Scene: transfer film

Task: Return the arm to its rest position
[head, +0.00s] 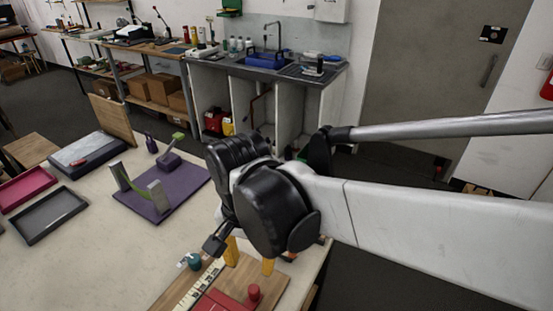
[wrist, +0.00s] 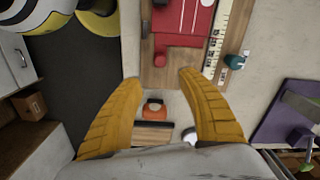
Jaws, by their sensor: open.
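My gripper (wrist: 158,85) has yellow ribbed fingers and is open and empty in the wrist view. It hangs above the near right edge of the table, over a wooden board with a red block device (wrist: 183,28). In the head view my gripper (head: 250,258) points down, its yellow fingertips showing below the black wrist joint. The white arm reaches in from the right. The red device (head: 222,300) with a red knob stands below the fingers, partly cut off by the frame.
A purple board with a green-topped stand (head: 160,195) lies left of the arm. A grey tray (head: 47,215) and a pink tray (head: 37,187) sit further left. A teal knob (head: 194,261) is near the fingers. A sink counter (head: 265,72) stands behind, and dark floor is free right of the table.

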